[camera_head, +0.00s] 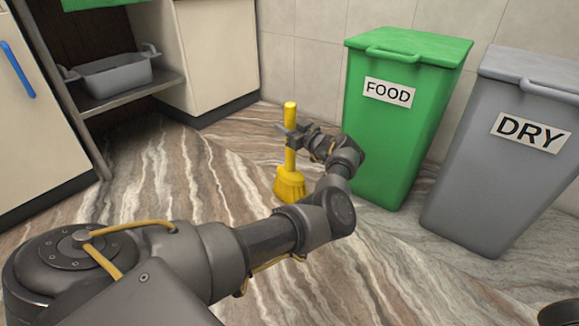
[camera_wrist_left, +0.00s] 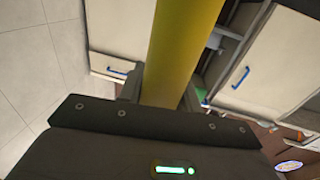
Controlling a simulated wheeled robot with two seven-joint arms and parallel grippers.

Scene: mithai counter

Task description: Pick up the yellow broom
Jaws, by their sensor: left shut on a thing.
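The yellow broom (camera_head: 289,183) stands close to upright in the head view, its bristles at floor level. My left gripper (camera_head: 292,132) is shut on its handle, a little below the top. In the left wrist view the yellow handle (camera_wrist_left: 181,50) runs up between the fingers of my left gripper (camera_wrist_left: 160,92). I cannot tell for certain whether the bristles touch the floor. My right gripper is not in view.
A green FOOD bin (camera_head: 398,130) stands just right of the broom, with a grey DRY bin (camera_head: 492,160) beyond it. A cabinet shelf at the left holds a grey tub (camera_head: 112,79). The striped floor (camera_head: 180,175) left of the broom is clear.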

